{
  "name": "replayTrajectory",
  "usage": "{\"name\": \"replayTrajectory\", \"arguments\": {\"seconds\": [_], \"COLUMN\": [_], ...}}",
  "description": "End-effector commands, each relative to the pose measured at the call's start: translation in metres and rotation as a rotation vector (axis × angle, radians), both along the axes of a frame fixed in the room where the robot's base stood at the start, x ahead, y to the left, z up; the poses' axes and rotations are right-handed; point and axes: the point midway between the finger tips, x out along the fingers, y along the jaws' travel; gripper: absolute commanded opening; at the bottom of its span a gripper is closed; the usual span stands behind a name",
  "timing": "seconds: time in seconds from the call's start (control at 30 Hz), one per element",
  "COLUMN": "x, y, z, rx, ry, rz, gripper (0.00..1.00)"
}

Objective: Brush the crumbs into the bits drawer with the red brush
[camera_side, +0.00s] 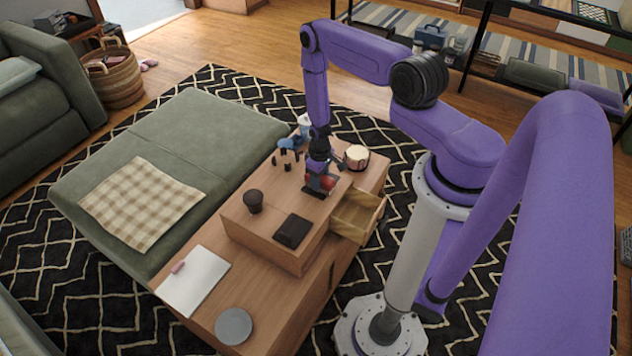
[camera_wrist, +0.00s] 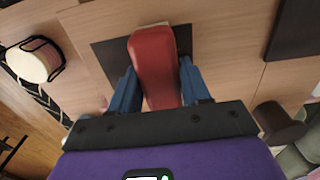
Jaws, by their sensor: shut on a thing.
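My gripper (camera_side: 319,172) is low over the raised wooden unit. In the wrist view, its blue fingers (camera_wrist: 158,82) are on both sides of the red brush (camera_wrist: 154,55) and shut on it. The brush also shows in the side view (camera_side: 325,181), partly hidden by the gripper. Under it is a dark flat mat (camera_wrist: 109,54); whether the bristles touch it is hidden. The open drawer (camera_side: 368,214) sticks out from the unit's right side, to the right and in front of the gripper. I cannot make out any crumbs in either view.
On the unit stand a dark cup (camera_side: 253,201), a black flat box (camera_side: 292,231), a drum-shaped pot (camera_side: 356,158) and small blue things (camera_side: 289,143). A white notebook (camera_side: 193,280) and grey disc (camera_side: 233,326) lie on the lower top. A green ottoman (camera_side: 200,128) adjoins it.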

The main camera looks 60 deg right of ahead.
Motion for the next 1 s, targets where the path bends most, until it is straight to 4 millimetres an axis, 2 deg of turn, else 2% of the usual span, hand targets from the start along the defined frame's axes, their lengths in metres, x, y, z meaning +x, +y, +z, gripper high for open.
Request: {"name": "replayTrajectory", "arguments": {"seconds": [0.8,1.0], "x": [0.0,0.0], "y": [-0.076,-0.056], "z": [-0.001,-0.001], "rx": [-0.001,0.001], "ry": [-0.001,0.002], "rz": [-0.004,0.002], "gripper": [0.18,0.18]}}
